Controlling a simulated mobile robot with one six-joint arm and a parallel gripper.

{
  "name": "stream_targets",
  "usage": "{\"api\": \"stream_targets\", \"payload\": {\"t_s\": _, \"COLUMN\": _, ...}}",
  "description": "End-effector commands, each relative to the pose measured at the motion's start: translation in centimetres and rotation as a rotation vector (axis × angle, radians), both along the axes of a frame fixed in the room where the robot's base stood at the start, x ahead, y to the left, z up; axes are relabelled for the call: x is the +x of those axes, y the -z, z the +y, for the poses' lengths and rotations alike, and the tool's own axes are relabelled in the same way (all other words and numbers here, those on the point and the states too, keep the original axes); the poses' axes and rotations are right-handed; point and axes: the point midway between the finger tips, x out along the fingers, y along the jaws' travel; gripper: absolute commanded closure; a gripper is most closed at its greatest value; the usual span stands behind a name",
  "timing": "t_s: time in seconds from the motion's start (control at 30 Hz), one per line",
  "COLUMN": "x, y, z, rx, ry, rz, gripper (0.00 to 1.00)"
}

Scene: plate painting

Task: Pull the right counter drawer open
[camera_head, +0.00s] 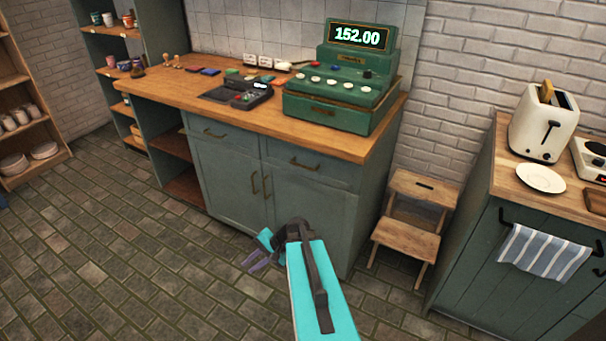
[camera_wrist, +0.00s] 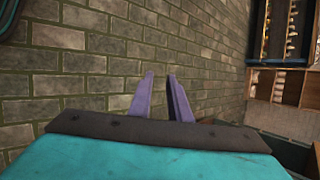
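The right counter drawer (camera_head: 310,167) is in the upper right of the green-grey counter, under the wooden top, with a dark bar handle (camera_head: 304,164). It looks shut. My gripper (camera_head: 259,264) is low in front of the counter's doors, below and left of the drawer handle, apart from it. In the wrist view its two purple fingers (camera_wrist: 166,100) stand with a gap between them and nothing held. The wrist view does not clearly show the drawer.
The left drawer (camera_head: 222,138) and two cupboard doors (camera_head: 230,186) with handles are beside and below. A green cash register (camera_head: 341,100) and a card terminal (camera_head: 240,93) stand on top. A wooden step stool (camera_head: 412,215) stands right of the counter. The tiled floor in front is clear.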

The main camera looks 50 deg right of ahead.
Motion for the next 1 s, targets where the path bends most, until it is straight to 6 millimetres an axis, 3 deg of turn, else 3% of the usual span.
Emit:
{"api": "stream_targets", "payload": {"t_s": 0.03, "x": 0.6, "y": -0.6, "z": -2.2, "rx": 0.015, "ry": 0.06, "rz": -0.029, "gripper": 0.83}}
{"api": "stream_targets", "payload": {"t_s": 0.33, "x": 2.0, "y": -6.9, "z": -13.8, "rx": 0.117, "ry": 0.376, "rz": -0.209, "gripper": 0.83}}
{"api": "stream_targets", "payload": {"t_s": 0.57, "x": 0.4, "y": -12.6, "z": -23.1, "rx": 0.192, "ry": 0.599, "rz": -0.362, "gripper": 0.83}}
{"api": "stream_targets", "payload": {"t_s": 0.7, "x": -1.6, "y": -16.1, "z": -28.5, "rx": 0.236, "ry": 0.718, "rz": -0.457, "gripper": 0.83}}
{"api": "stream_targets", "payload": {"t_s": 0.83, "x": -3.5, "y": -18.8, "z": -32.0, "rx": 0.265, "ry": 0.798, "rz": -0.527, "gripper": 0.83}}
{"api": "stream_targets", "payload": {"t_s": 1.0, "x": -4.9, "y": -20.8, "z": -34.3, "rx": 0.287, "ry": 0.85, "rz": -0.577, "gripper": 0.83}}
